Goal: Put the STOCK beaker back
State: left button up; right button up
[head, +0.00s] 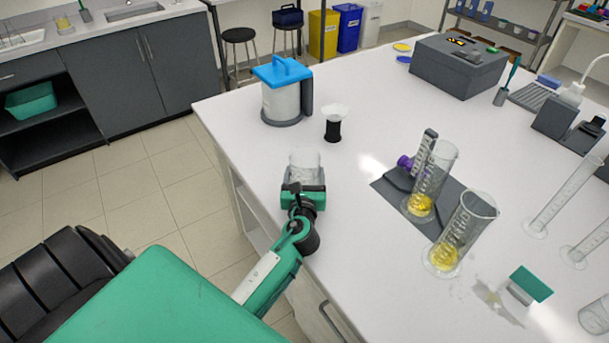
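A clear glass beaker (305,160) is near the left edge of the white bench, directly in front of my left gripper (304,186). No STOCK label is readable on it. The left gripper's green and black end overlaps the lower part of the beaker. The fingertips are hidden, so I cannot tell whether they grip the glass or only stand around it, nor whether the beaker rests on the bench. My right gripper is not in view.
A blue-lidded container (283,98) and a small black cup with a clear top (333,124) stand beyond the beaker. Two cylinders with yellow liquid (428,185) (452,240) stand to the right, by a dark grey mat (385,188). Bare bench lies between.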

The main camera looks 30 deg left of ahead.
pick_arm(q)
jog(key=shift+f, duration=0.2)
jog(key=o, duration=1)
jog(key=shift+o, duration=0.7)
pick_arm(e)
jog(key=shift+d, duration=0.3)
pick_arm(q)
jog(key=shift+r, duration=0.15)
jog(key=b+v, duration=0.2)
jog(key=v, duration=0.9)
jog(key=shift+a, duration=0.1)
jog(key=shift+s+d+r, duration=0.1)
jog(key=shift+s+d, duration=0.2)
jog(key=shift+s, duration=0.2)
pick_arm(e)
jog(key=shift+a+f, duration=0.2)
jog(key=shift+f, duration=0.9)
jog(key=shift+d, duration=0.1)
